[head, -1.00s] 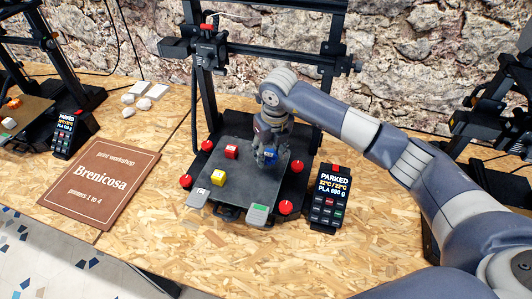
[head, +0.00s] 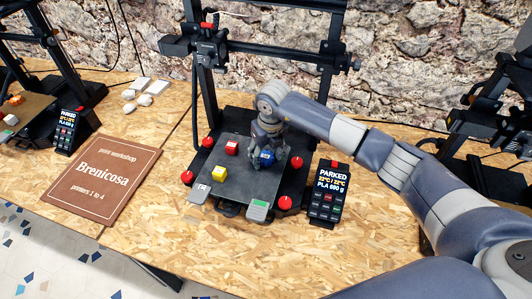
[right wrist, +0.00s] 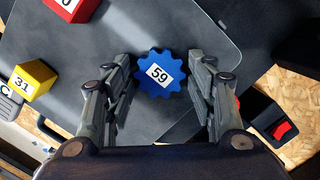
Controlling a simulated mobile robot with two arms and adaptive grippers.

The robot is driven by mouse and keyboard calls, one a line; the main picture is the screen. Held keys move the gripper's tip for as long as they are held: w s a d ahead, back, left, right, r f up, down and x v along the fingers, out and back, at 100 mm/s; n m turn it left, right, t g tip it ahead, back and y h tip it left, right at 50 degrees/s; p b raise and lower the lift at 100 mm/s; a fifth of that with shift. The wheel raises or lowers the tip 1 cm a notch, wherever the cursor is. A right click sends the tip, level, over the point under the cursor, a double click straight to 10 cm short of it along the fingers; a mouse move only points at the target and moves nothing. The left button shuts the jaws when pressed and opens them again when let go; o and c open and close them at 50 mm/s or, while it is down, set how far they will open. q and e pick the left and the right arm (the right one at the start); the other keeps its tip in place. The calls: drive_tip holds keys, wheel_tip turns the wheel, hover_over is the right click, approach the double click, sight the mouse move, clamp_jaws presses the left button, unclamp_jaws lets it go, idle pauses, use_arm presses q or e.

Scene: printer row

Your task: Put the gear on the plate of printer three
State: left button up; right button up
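The blue gear (head: 267,156) lies on the dark plate (head: 228,190) of the middle printer, toward the plate's right side. In the right wrist view the gear (right wrist: 159,74) shows a white label reading 59. My right gripper (head: 267,160) is over the plate, pointing down at the gear. In the right wrist view its fingers (right wrist: 160,62) stand apart on either side of the gear, with narrow gaps. No printer number can be read in these views. My left gripper is not in view.
A red block (head: 232,148) and a yellow block (head: 219,173) labelled 31 sit left of the gear on the plate. Red knobs surround the plate. A display reading PARKED (head: 328,193) stands to the right. A brown sign (head: 103,182) lies at left; the front board is clear.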

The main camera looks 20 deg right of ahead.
sight(269, 162)
idle(0.3)
drive_tip(key=shift+r, duration=0.25)
wheel_tip(269, 162, up, 12)
drive_tip(key=s+b, duration=0.1)
drive_tip(key=b, duration=0.2)
drive_tip(key=shift+s+d, duration=0.2)
drive_tip(key=shift+s, duration=0.2)
drive_tip(key=shift+f, duration=0.2)
